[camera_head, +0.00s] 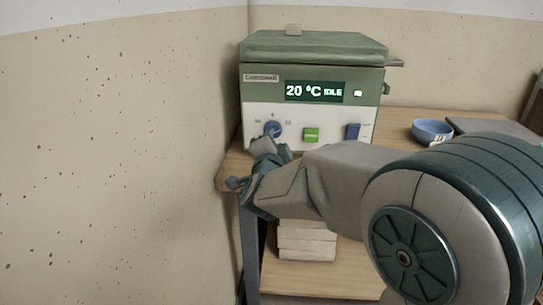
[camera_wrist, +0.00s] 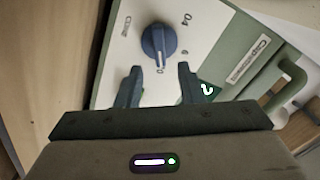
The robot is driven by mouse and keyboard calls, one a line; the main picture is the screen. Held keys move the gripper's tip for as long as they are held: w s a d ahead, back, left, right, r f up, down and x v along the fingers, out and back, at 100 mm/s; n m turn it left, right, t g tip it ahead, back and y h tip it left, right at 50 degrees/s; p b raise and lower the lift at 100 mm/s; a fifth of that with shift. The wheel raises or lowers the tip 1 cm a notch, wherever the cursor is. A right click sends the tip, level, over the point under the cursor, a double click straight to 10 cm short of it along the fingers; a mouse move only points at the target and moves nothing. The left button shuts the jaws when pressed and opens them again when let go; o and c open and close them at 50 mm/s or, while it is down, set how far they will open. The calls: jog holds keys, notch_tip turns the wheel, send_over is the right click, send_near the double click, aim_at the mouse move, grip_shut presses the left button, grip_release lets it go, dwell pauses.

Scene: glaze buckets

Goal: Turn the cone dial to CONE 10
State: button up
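The cone dial is a round blue knob (camera_wrist: 158,40) on the kiln's white front panel; it also shows in the head view (camera_head: 272,128). My gripper (camera_wrist: 158,74) is open and empty. Its two fingers point at the panel, short of the knob and on either side of its line. In the head view my gripper (camera_head: 268,145) is just below the dial.
The green kiln (camera_head: 314,50) has a display (camera_head: 315,91) reading 20 °C IDLE. A blue bowl (camera_head: 431,130) stands on the wooden table (camera_head: 398,118). A wall is close at left.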

jog(key=s+p, duration=0.1)
jog(key=s, duration=0.8)
jog(key=shift+s+a, duration=0.15)
jog(key=shift+s, duration=0.15)
jog(key=s+d+r+n+g+y+p, duration=0.2)
jog(key=d+r+n+g+y+p, duration=0.2)
jog(key=r+n+g+p, duration=0.75)
jog(key=s+d+r+g+h+p, duration=0.1)
jog(key=s+d+r+g+p, duration=0.1)
jog(key=s+d+p, duration=0.5)
jog(key=s+d+r+g+h+p, duration=0.1)
jog(key=s+d+r+h+p, duration=0.1)
jog(key=s+d+p, duration=0.5)
jog(key=s+r+n+p, duration=0.1)
jog(key=s+p, duration=0.2)
jog(key=s, duration=0.1)
jog(key=shift+d+r+g+p, duration=0.2)
jog(key=shift+d+g+p, duration=0.1)
jog(key=shift+g+p, duration=0.05)
